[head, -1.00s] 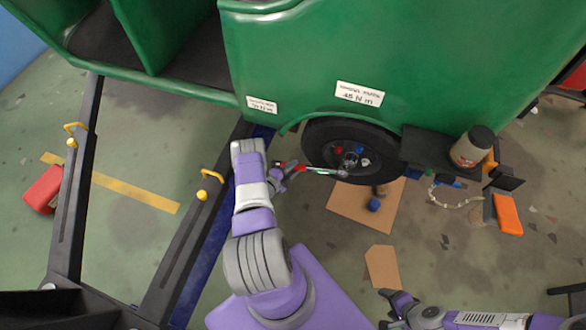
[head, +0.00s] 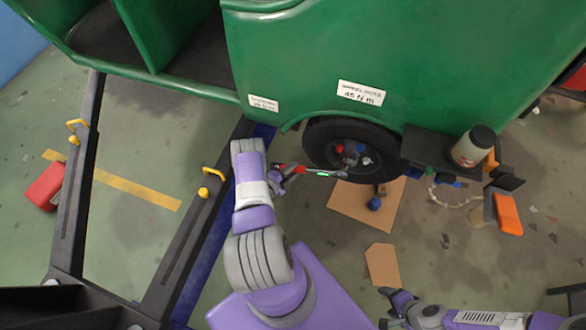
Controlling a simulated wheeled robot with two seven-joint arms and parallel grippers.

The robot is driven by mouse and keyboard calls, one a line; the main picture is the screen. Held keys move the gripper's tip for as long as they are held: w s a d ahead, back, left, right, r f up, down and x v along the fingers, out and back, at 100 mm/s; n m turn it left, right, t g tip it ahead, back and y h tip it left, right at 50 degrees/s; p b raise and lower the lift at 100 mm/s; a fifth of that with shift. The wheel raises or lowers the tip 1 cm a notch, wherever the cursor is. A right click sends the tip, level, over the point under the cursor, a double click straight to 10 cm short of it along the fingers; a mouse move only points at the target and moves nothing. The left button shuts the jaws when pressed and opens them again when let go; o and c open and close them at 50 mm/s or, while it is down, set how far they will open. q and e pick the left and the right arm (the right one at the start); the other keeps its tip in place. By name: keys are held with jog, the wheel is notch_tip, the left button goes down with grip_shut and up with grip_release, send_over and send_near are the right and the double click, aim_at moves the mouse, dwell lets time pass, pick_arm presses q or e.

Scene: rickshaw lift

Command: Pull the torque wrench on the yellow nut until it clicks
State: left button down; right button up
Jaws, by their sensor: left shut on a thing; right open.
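The wheel (head: 318,154) sits under the green body, with red, blue and pale nuts around its hub. My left gripper (head: 286,171) is shut on the handle end, left of the wheel. The wrench head is small and dark against the wheel; I cannot make out the yellow nut there. My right gripper (head: 390,305) is open and empty, low in the picture, well below the wheel.
The green rickshaw body (head: 320,60) fills the top. A dark lift frame with yellow handles (head: 212,173) stands left of my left arm. Cardboard (head: 350,203) with a blue piece (head: 374,203) lies below the wheel. A bottle (head: 473,147) stands on a dark ledge at right.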

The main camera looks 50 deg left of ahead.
pick_arm(q)
jog(key=shift+s+d, duration=0.3)
jog(key=shift+s, duration=0.25)
jog(key=shift+s+d+p, duration=0.25)
jog(key=shift+s+p, duration=0.1)
jog(key=s+d+p, duration=0.2)
jog(key=s+d, duration=0.1)
jog(key=s, duration=0.2)
jog(key=shift+s+d, duration=0.3)
jog(key=shift+s, duration=0.1)
jog(key=shift+r, duration=0.15)
dwell(0.5)
